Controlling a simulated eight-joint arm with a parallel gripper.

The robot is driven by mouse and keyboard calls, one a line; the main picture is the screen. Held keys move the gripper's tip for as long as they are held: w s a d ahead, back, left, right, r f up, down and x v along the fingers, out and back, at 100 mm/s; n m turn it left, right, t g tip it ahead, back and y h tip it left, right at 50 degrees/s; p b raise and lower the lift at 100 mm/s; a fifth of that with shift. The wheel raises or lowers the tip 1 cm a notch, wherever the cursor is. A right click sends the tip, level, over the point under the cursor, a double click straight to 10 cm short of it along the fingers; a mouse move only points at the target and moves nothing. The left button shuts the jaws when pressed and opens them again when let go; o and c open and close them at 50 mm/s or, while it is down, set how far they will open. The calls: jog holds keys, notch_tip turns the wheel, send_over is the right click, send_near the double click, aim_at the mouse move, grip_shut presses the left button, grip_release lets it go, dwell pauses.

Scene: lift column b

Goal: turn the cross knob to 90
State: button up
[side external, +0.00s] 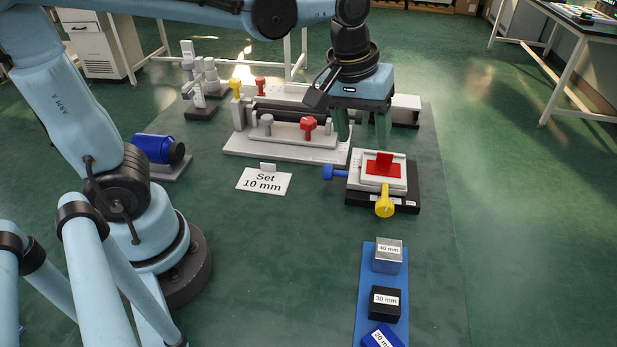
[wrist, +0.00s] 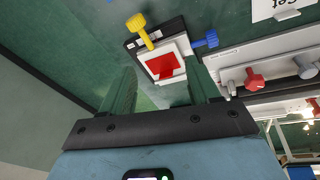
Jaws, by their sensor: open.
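My gripper (side external: 363,138) points down with its two green fingers apart and nothing between them. It hangs above the area behind a small stage (side external: 358,186) with a red plate on top, which also shows between the fingertips in the wrist view (wrist: 145,57). The stage carries a yellow knob (side external: 385,203) at its front and a blue knob (side external: 334,172) at its left; both show in the wrist view, yellow (wrist: 137,22) and blue (wrist: 209,40). I cannot tell which knob is the cross knob, nor read any angle. My gripper touches neither knob.
A long grey fixture (side external: 240,146) with red and grey knobs stands left of my gripper. A "Set 10 mm" card (side external: 264,182) lies before it. A blue strip (side external: 368,262) with labelled blocks lies in front. The green mat right of the stage is clear.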

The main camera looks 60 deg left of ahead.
aim_at(386, 198)
jog(key=w+d+f+n+g, duration=0.1)
jog(key=w+d+n+g, duration=0.15)
jog(key=d, duration=0.25)
jog(key=shift+n, duration=0.35)
jog(key=f, duration=1.2)
jog(key=shift+w+f, duration=0.1)
jog(key=shift+w, duration=0.25)
jog(key=c, duration=1)
jog(key=shift+w+d+g+y, duration=0.15)
jog(key=shift+g+y, duration=0.3)
jog(key=shift+y, duration=0.1)
jog(key=shift+w+d+g+y, duration=0.1)
jog(key=shift+g+y, duration=0.3)
jog(key=shift+y, duration=0.15)
jog(key=shift+c, duration=0.2)
jog(key=shift+f+g+y, duration=0.1)
jog(key=shift+g+y, duration=0.7)
